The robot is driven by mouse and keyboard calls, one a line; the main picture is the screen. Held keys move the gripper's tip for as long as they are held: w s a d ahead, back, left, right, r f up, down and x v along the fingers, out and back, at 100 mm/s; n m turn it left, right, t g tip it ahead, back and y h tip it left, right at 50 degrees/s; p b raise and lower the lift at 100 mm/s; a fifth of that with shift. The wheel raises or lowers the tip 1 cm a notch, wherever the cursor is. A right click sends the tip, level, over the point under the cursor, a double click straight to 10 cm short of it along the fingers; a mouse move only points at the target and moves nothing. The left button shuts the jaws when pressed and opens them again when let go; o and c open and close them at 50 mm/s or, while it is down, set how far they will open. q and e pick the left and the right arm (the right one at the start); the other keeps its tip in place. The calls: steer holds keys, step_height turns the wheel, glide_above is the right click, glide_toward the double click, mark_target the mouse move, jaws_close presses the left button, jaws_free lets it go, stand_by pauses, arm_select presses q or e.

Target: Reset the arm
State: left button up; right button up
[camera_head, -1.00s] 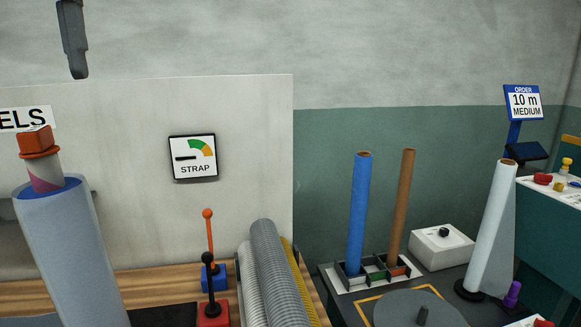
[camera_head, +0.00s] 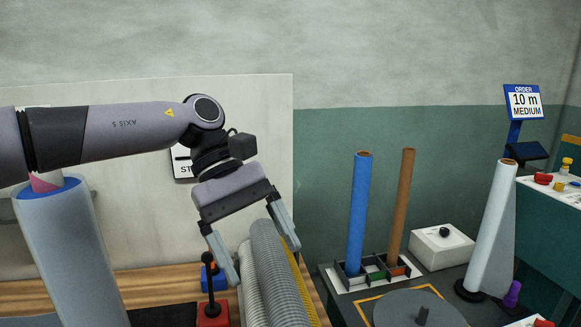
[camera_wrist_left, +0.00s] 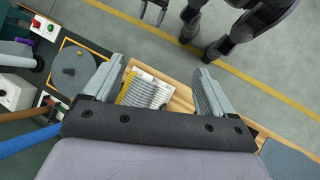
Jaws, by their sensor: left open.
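My left arm reaches in from the left in the head view. My left gripper (camera_head: 262,258) is open, pointing down, above the grey ribbed rolls (camera_head: 274,275) on the wooden bench. My right gripper is outside the head view.
A red-based lever (camera_head: 212,312) and a tall pale roll (camera_head: 70,250) stand left of the gripper. A blue tube (camera_head: 360,215) and brown tube (camera_head: 402,205) stand in a rack to the right. A white roll (camera_head: 492,230) stands farther right, near the order sign (camera_head: 523,103).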

arm_select(q)
steer(key=s+d+f+n+g+h, duration=0.1)
steer(key=s+d+f+n+h, duration=0.2)
steer(key=s+d+n+h, duration=0.35)
steer(key=s+d+f+n+g+h, duration=0.25)
steer(key=d+n+h, duration=0.45)
steer(key=d, duration=0.4)
steer(key=w+a+f+m+t+y, duration=0.4)
steer(key=a+f+m+t, duration=0.65)
steer(key=m, duration=0.65)
steer(key=w+a+f+m+t+y, duration=0.4)
steer(key=f+m+t, duration=0.3)
steer(key=m+t, duration=0.8)
steer(key=s+a+f+n+g+y, duration=0.6)
steer(key=s+a+f+n+y, duration=0.2)
steer(key=s+a+f, duration=0.7)
steer(key=a+f+n, duration=0.2)
steer(key=a+f, duration=0.1)
steer(key=a, duration=0.1)
steer(key=shift+s+f+g+y, duration=0.15)
steer(key=shift+f+g+y, duration=0.05)
steer(key=shift+g+y, duration=0.15)
